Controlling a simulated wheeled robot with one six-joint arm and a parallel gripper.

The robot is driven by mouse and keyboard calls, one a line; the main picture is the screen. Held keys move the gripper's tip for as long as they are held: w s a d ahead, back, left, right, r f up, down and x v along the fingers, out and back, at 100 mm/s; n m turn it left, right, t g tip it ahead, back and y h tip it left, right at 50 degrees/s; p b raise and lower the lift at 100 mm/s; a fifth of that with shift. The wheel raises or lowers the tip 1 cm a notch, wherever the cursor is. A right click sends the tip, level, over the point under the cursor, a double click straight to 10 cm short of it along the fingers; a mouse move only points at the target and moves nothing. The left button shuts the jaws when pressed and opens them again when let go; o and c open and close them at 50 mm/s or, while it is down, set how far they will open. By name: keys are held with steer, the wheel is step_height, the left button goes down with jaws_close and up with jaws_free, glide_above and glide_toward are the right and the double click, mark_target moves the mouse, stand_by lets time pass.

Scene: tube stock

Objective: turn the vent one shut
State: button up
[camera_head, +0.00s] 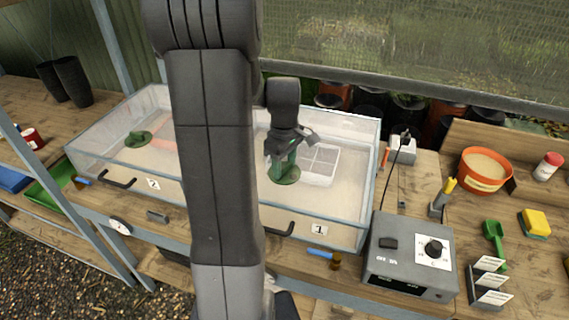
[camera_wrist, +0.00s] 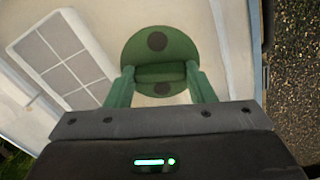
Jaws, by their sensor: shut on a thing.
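Vent one, a round green dial (camera_head: 284,177) with a raised grip bar, sits on the clear lid of the propagator labelled 1 (camera_head: 319,230). My gripper (camera_head: 283,165) reaches down onto it from above. In the wrist view my gripper's two green fingers (camera_wrist: 160,82) are shut on the bar of vent one (camera_wrist: 158,45), one at each end. Two dark round spots show on the dial, one on either side of the bar. A pale grid panel (camera_wrist: 65,60) lies beside it. My arm hides part of the lid in the head view.
A second green vent (camera_head: 138,138) sits on the left lid, labelled 2. A grey control box (camera_head: 410,255) with a black knob stands right of lid 1. An orange pot (camera_head: 484,170), a green scoop (camera_head: 494,238) and a yellow sponge (camera_head: 535,222) are further right.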

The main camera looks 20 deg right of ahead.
mark_target(285, 166)
steer(key=m, duration=0.6)
steer(key=shift+m+b, duration=0.4)
steer(key=m, duration=0.3)
steer(key=shift+m, duration=2.1)
steer(key=o, duration=1)
steer(key=shift+r, duration=0.15)
step_height(285, 166, up, 14)
steer(key=shift+f+b, duration=0.2)
steer(key=shift+b, duration=0.45)
